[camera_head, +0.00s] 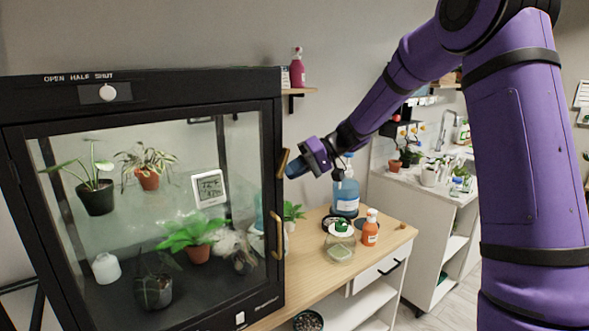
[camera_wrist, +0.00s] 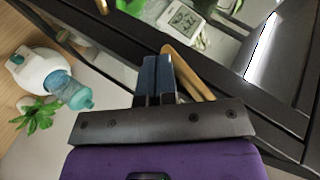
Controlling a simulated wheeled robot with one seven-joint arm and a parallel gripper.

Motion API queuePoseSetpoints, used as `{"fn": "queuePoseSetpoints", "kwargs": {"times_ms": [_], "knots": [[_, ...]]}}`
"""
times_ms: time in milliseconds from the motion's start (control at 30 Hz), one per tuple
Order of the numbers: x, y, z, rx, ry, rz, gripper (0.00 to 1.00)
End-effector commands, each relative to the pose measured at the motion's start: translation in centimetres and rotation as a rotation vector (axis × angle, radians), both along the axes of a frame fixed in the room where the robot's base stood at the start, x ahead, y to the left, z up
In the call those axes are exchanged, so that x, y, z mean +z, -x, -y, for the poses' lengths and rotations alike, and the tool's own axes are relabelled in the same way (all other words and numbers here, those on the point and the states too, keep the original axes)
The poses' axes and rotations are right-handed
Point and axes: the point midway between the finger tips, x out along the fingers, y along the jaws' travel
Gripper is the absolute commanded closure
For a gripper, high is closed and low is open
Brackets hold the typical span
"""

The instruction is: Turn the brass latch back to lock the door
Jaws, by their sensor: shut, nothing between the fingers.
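The brass latch (camera_head: 283,162) is on the right edge of the black glass-fronted cabinet, slightly tilted from upright. In the wrist view the latch (camera_wrist: 190,72) is a brass bar running diagonally just right of my fingers. My gripper (camera_head: 290,171) is shut and empty, its dark blue fingertips right beside the latch. In the wrist view my gripper (camera_wrist: 157,62) shows its fingers together; I cannot tell whether they touch the bar. The cabinet door (camera_head: 151,309) looks shut in its frame. A brass handle (camera_head: 278,236) is below the latch.
A white dial (camera_head: 107,92) sits on the cabinet's top panel.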

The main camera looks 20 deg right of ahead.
Motion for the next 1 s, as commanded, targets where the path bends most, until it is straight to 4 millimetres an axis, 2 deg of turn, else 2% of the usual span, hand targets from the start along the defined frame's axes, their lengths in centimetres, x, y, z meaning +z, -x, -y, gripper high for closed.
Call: {"fn": "queuePoseSetpoints", "kwargs": {"times_ms": [800, 933, 1000], "knots": [[-1.1, 0.6, -1.9, 0.000, -0.736, -0.242, 1.00], [-1.0, 0.7, -2.2, 0.001, -0.828, -0.270, 1.00], [-0.9, 0.8, -2.3, 0.000, -0.820, -0.266, 1.00]]}}
